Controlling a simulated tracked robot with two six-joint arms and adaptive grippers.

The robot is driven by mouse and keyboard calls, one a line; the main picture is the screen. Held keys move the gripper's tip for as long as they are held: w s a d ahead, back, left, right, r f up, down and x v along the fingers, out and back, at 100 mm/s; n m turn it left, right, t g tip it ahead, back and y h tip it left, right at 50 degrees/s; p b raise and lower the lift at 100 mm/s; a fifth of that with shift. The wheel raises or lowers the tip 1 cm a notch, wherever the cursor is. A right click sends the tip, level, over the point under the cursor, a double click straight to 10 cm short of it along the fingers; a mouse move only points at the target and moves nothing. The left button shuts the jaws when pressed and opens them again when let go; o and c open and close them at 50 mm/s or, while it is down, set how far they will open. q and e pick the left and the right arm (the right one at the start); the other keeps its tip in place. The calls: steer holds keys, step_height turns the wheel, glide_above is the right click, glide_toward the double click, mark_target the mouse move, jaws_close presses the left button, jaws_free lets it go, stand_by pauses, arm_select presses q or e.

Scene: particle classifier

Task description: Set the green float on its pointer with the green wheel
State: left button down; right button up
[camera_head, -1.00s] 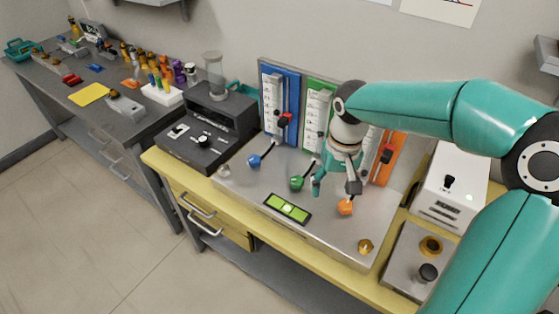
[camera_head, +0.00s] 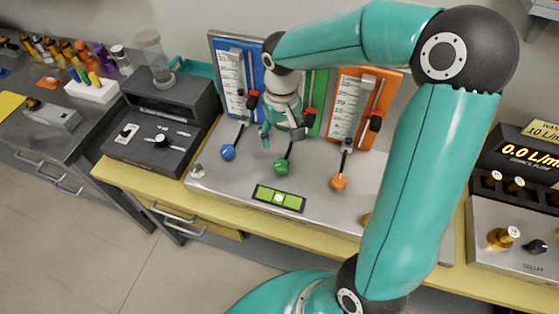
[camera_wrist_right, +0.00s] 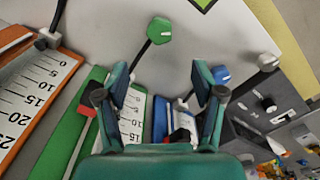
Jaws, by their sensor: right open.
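The green wheel (camera_head: 281,167) sits on a stalk on the steel bench top, before the green scale panel (camera_head: 319,88). In the right wrist view the wheel (camera_wrist_right: 159,30) lies beyond the fingertips, apart from them. My right gripper (camera_head: 281,134) is open and empty, above and behind the green wheel. Its two spread fingers (camera_wrist_right: 160,82) show in the wrist view. A red pointer (camera_head: 309,116) is on the green panel and also shows in the wrist view (camera_wrist_right: 86,112). My gripper and arm hide much of the panel; I cannot make out the green float. My left gripper is not in view.
The blue wheel (camera_head: 228,152) stands to the left and the orange wheel (camera_head: 339,183) to the right, each before its own scale panel. A green level (camera_head: 279,198) lies in front. A dark grey device (camera_head: 160,130) stands at left.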

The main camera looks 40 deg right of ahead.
mark_target(282, 164)
step_height(282, 164, down, 12)
steer(key=shift+s+r+p, duration=0.1)
steer(key=shift+r+p, duration=0.05)
steer(key=shift+p, duration=0.2)
steer(key=c, duration=1.1)
steer(key=shift+f+m+b, duration=0.2)
steer(key=shift+m+b, duration=0.2)
steer(key=shift+b, duration=0.7)
steer(key=shift+c, duration=0.2)
steer(key=shift+r, duration=0.2)
steer(key=o, duration=1.1)
steer(key=shift+o, duration=0.2)
